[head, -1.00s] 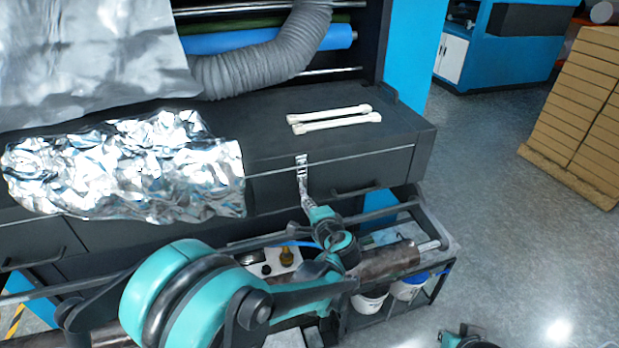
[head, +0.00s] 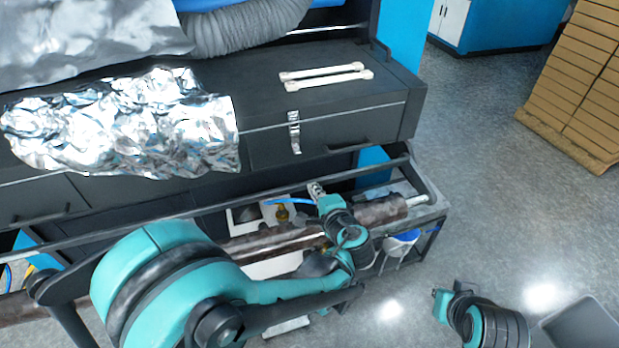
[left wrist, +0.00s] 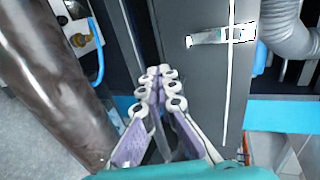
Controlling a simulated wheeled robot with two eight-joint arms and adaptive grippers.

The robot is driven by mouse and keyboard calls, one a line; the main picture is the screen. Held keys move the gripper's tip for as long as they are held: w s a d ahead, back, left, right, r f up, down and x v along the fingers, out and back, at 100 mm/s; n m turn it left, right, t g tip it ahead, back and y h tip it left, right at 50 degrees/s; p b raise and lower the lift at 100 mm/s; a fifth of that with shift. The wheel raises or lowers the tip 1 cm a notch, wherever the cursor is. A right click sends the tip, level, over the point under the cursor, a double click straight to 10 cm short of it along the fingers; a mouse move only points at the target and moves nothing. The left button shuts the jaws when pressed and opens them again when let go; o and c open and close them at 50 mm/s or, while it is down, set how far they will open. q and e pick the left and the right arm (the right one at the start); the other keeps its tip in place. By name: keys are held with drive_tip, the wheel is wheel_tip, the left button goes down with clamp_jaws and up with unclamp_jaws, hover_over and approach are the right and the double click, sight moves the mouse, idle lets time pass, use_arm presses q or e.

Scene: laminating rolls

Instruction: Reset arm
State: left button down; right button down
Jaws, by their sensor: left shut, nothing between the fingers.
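My left gripper (head: 316,188) is shut and empty in the head view, at the end of my teal and dark left arm, just below the dark machine front and over the rail area. In the left wrist view its pale fingers (left wrist: 158,80) come together with nothing between them. A silver latch (head: 294,132) on the machine front hangs above it, apart from it; the latch also shows in the left wrist view (left wrist: 222,36). Part of my right arm (head: 478,320) shows at the bottom right, with its gripper not visible.
Crumpled silver film (head: 120,125) lies over the machine's dark top. Two white bars (head: 325,75) rest on that top. A brown roll (head: 385,211) lies just below my left gripper, beside the lower rack. Open floor (head: 490,180) lies to the right, before stacked tan boards (head: 580,95).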

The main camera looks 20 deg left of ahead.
use_arm(q)
drive_tip(key=shift+s+d+f, duration=0.1)
drive_tip(key=shift+s+d, duration=0.25)
drive_tip(key=shift+s, duration=0.2)
drive_tip(key=s+a+f+n+g+b, duration=0.1)
drive_tip(key=a, duration=0.1)
drive_tip(key=s+a+f+n+g+h, duration=0.1)
drive_tip(key=s, duration=0.1)
drive_tip(key=shift+s+a+f+b, duration=0.2)
drive_tip(key=shift+a+b, duration=0.15)
drive_tip(key=shift+a, duration=0.05)
drive_tip(key=s+n, duration=0.1)
drive_tip(key=s+a+f+n+g+h+b, duration=0.1)
drive_tip(key=s, duration=0.1)
drive_tip(key=s+a+f+n+h, duration=0.1)
drive_tip(key=s, duration=0.1)
drive_tip(key=shift+s+a+f+g+b, duration=0.1)
drive_tip(key=shift+a+f+g+b, duration=0.15)
drive_tip(key=shift+g+b, duration=0.15)
drive_tip(key=s+d+f+n+h+b, duration=0.2)
drive_tip(key=s+n+h, duration=0.2)
drive_tip(key=s, duration=0.5)
drive_tip(key=shift+s+f+n+g+h+b, duration=0.3)
drive_tip(key=shift+s+f+n+h+b, duration=0.1)
drive_tip(key=shift+n, duration=0.7)
